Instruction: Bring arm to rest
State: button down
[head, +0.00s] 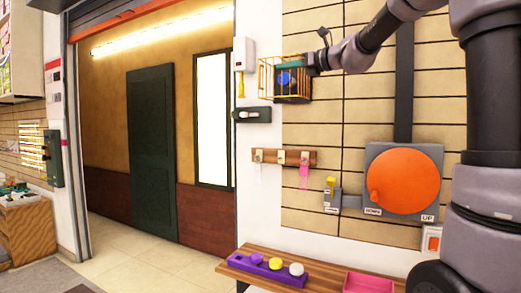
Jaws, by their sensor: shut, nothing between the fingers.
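My arm comes in from the right edge and reaches left across the upper wall. My gripper (312,63) is small and dark at the arm's far end, beside the right side of a yellow wire basket (266,77) on the wall. It is shut with nothing held. Whether it touches the basket I cannot tell. A blue round thing (285,78) shows inside the basket.
An orange disc (402,180) on a grey panel, a yellow-handled switch box (332,195) and a hook rail (284,157) are on the wall. Below, a wooden bench (325,276) bears a purple holder (240,262) and a pink tray (370,282). Open floor (150,262) lies left.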

jog(key=s+d+f+n+g+h, duration=0.1)
jog(key=s+d+f+n+h, duration=0.2)
jog(key=s+f+n, duration=0.4)
jog(key=s+d+f+n+g+h, duration=0.2)
jog(key=s+d+f+n+h, duration=0.2)
jog(key=s+f+n, duration=0.3)
jog(key=s+d+f+n+g+h, duration=0.1)
jog(key=s+d+f+n+h, duration=0.3)
jog(key=s+f+n, duration=0.4)
jog(key=s+d+f, duration=0.1)
jog(key=s+f, duration=0.4)
jog(key=s, duration=0.3)
jog(key=shift+s+d+f, duration=0.15)
jog(key=shift+d+f, duration=0.15)
jog(key=shift+d, duration=0.05)
